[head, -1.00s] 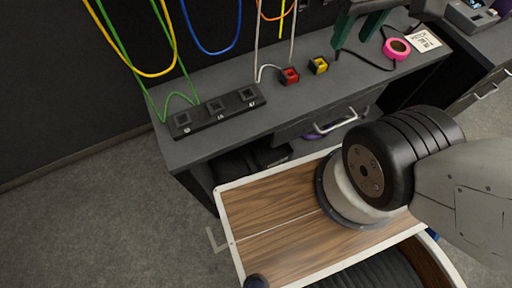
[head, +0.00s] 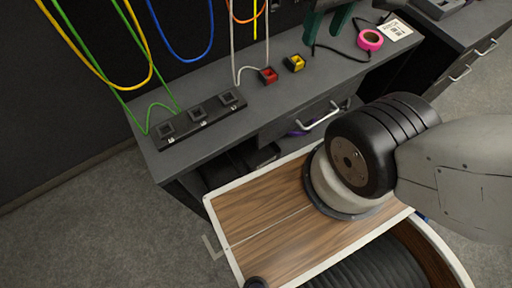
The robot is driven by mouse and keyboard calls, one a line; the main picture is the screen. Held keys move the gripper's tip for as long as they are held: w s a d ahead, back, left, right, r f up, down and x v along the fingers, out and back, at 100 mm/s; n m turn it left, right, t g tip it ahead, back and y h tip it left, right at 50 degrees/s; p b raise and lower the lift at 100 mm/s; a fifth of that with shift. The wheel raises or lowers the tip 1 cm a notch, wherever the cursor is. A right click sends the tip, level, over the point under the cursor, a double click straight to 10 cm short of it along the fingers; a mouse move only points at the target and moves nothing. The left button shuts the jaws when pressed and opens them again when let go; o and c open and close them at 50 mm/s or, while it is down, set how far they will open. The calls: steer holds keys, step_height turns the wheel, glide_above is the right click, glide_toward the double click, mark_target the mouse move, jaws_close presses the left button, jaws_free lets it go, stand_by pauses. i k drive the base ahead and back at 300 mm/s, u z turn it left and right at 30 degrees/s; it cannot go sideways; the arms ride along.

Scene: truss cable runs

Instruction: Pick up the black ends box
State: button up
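A dark box-like object (head: 262,156) with a small pale label sits in the open shelf under the grey workbench, mostly in shadow. It may be the black ends box, but I cannot tell for sure. A long black strip with several square sockets (head: 200,121) lies on the left of the bench top, with a green cable end beside it. My gripper is not in view; only the base and first links of my arm show at the right.
The grey bench (head: 256,108) has a drawer with a metal handle (head: 318,118). On top are a red block (head: 268,76), a yellow block (head: 294,63), pink tape (head: 370,39) and a dark green tool (head: 328,17). Cables hang at the back. Floor at left is clear.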

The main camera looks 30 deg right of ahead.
mark_target(254, 159)
steer(key=z, duration=1.1)
steer(key=k, duration=1.25)
steer(key=u, duration=0.7)
